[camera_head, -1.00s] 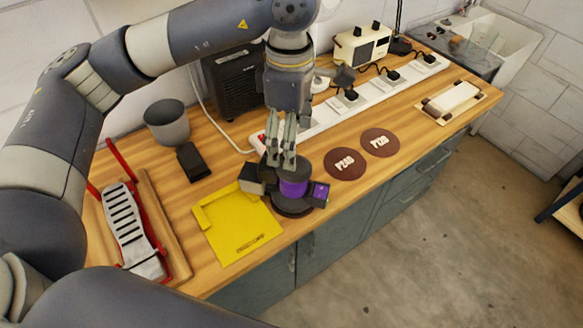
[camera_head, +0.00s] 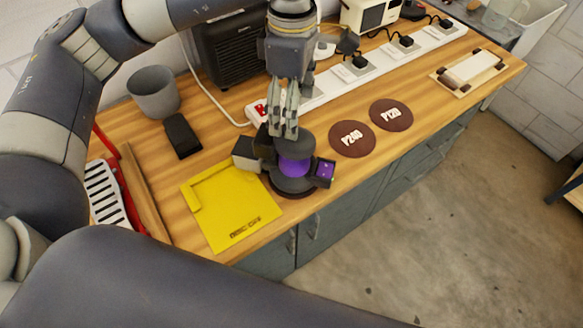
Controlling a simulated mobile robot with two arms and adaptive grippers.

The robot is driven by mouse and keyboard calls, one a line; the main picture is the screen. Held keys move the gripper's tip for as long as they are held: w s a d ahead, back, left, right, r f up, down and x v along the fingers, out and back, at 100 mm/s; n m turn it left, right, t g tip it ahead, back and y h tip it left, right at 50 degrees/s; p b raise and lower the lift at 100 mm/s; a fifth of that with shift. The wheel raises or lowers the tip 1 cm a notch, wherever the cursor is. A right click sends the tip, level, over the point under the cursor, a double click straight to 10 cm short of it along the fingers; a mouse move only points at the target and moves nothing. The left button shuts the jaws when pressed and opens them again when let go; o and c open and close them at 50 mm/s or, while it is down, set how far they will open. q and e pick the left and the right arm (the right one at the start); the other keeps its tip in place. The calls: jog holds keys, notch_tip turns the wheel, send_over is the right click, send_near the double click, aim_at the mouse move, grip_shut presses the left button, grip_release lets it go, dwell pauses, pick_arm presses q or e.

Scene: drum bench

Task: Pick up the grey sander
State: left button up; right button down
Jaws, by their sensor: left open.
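The grey sander (camera_head: 294,184) stands on the wooden bench near its front edge. It has a dark grey body with a purple band, a boxy part at its left and a small purple-faced block at its right. My left gripper (camera_head: 284,136) points down at the sander's top from behind it. Its fingers are open and overlap the top edge of the sander in the picture. I cannot tell whether they touch it. My right gripper is not in view.
A yellow sheet (camera_head: 235,215) lies left of the sander, close to it. Brown discs marked P240 (camera_head: 352,149) and P120 (camera_head: 391,123) lie to its right. A white power strip (camera_head: 345,78) runs behind. A grey cup (camera_head: 154,98) and a black block (camera_head: 183,141) stand at left.

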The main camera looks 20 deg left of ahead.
aim_at(292, 151)
pick_arm(q)
notch_tip(292, 151, down, 3)
jog(key=shift+w+f+b, duration=0.15)
jog(key=shift+f+b, duration=0.05)
jog(key=shift+b, duration=0.8)
jog(key=shift+f, duration=0.4)
notch_tip(292, 151, down, 5)
jog(key=shift+a+p, duration=0.1)
jog(key=shift+p, duration=0.45)
jog(key=shift+f, duration=0.25)
notch_tip(292, 151, down, 4)
jog(key=shift+w+a+r+p, duration=0.1)
jog(key=shift+r+p, duration=0.1)
jog(key=shift+p, duration=0.95)
jog(key=shift+f, duration=0.55)
jog(key=c, duration=1.3)
jog(key=shift+w+r, duration=0.1)
jog(key=shift+c, duration=0.7)
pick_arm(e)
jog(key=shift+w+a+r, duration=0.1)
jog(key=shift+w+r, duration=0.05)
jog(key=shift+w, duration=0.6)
